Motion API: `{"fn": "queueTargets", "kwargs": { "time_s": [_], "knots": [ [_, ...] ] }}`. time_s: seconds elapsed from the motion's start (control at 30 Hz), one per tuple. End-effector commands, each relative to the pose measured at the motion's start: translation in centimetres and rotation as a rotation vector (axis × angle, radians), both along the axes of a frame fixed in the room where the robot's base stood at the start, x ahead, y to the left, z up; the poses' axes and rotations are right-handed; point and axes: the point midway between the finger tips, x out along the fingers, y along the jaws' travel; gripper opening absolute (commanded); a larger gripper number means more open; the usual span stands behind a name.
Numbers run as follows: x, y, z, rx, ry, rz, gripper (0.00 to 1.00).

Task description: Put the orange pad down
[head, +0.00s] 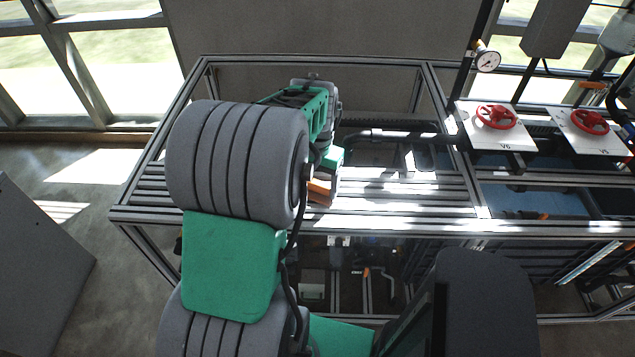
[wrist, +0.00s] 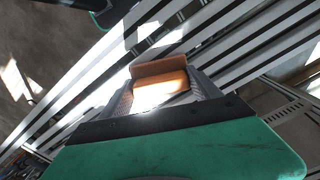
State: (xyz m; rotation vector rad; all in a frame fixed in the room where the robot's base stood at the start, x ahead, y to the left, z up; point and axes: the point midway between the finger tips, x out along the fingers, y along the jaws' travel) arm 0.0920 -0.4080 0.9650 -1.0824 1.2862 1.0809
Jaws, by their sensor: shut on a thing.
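The orange pad (wrist: 160,82) is between the two fingers of my gripper (wrist: 162,92) in the wrist view. My gripper is shut on it. The pad has a brown-orange face with bright glare on its near part. In the head view a small part of the orange pad (head: 319,190) shows at the right of my arm, over the slatted metal top (head: 400,209). My arm hides most of the gripper there. I cannot tell whether the pad touches the slats.
Two red valve wheels (head: 496,117) (head: 590,122) on white plates and a pressure gauge (head: 487,61) stand at the right. A dark pipe (head: 390,133) runs behind the slats. The slatted top right of my gripper is clear, with strong sun patches.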

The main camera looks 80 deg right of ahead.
Motion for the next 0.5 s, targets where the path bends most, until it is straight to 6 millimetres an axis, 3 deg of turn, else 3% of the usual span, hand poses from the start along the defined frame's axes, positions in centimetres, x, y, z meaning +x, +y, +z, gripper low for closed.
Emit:
{"fn": "queueTargets", "kwargs": {
  "time_s": [0.03,0.07,0.3,0.5],
  "knots": [
    [0.00,0.03,-0.32,0.001,0.000,0.000,0.40],
    [0.00,0.03,-0.32,0.001,0.000,0.000,0.73],
    [0.00,0.03,-0.22,0.001,0.000,0.000,0.93],
    [0.00,0.03,-0.20,0.001,0.000,0.000,0.94]
  ]
}}
